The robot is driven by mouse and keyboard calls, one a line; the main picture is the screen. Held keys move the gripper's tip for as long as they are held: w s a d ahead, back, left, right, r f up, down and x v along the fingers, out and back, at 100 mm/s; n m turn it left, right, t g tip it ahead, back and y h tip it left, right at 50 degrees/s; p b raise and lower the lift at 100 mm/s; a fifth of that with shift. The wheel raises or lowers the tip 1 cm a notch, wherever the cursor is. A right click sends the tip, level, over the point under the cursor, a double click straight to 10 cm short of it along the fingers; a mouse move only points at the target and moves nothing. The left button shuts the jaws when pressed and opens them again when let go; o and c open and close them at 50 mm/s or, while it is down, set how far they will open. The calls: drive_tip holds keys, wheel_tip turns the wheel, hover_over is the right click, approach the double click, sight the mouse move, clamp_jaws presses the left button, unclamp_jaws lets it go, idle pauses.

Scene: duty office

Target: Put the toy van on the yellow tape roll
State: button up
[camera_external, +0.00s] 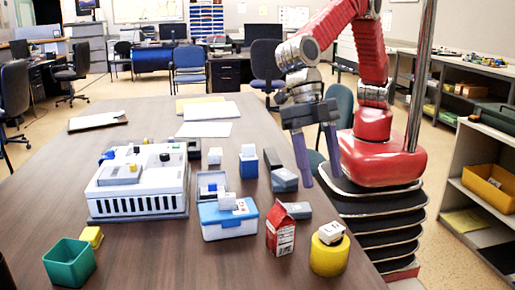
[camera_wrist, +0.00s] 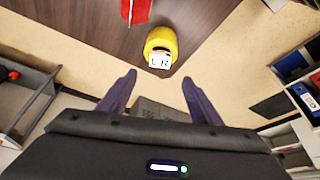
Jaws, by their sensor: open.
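The yellow tape roll (camera_external: 328,260) stands near the table's front right edge. A small white boxy thing with dark marks (camera_external: 331,232) rests on top of it; it may be the toy van, but I cannot tell for sure. The wrist view also shows the yellow roll (camera_wrist: 161,37) with the white thing (camera_wrist: 159,61) at its near side, ahead of the fingertips. My gripper (camera_external: 320,178) is open and empty, pointing down above and behind the roll, apart from it. Its two fingers also show in the wrist view (camera_wrist: 159,77).
A red-and-white carton (camera_external: 280,232) stands just left of the roll. A blue-and-white box (camera_external: 228,222), grey blocks (camera_external: 298,210), a white machine (camera_external: 137,190) and a green bin (camera_external: 70,264) fill the table's middle and left. The far table is mostly clear beyond some papers.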

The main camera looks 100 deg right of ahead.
drive_tip(key=shift+d+r, duration=0.1)
idle(0.7)
drive_tip(key=d+r+m+t, duration=0.1)
drive_tip(key=d+r+m, duration=0.3)
drive_tip(key=d, duration=0.6)
drive_tip(key=w+d+r+m+t+h, duration=0.1)
drive_tip(key=d+r+m+t, duration=0.2)
drive_tip(key=d, duration=0.7)
drive_tip(key=d+r+m, duration=0.4)
drive_tip(key=d+r, duration=0.1)
drive_tip(key=d, duration=0.5)
drive_tip(key=s+d+m+t+h, duration=0.1)
drive_tip(key=s+d+m, duration=0.4)
drive_tip(key=d, duration=0.6)
drive_tip(key=s+d+f+m+t+h, duration=0.1)
drive_tip(key=s+d+m+t+h, duration=0.1)
drive_tip(key=s+d+m, duration=0.4)
drive_tip(key=s+d, duration=0.3)
drive_tip(key=d, duration=0.1)
drive_tip(key=shift+s+d+f+m, duration=0.15)
drive_tip(key=shift+d+m, duration=0.15)
drive_tip(key=shift+d, duration=0.1)
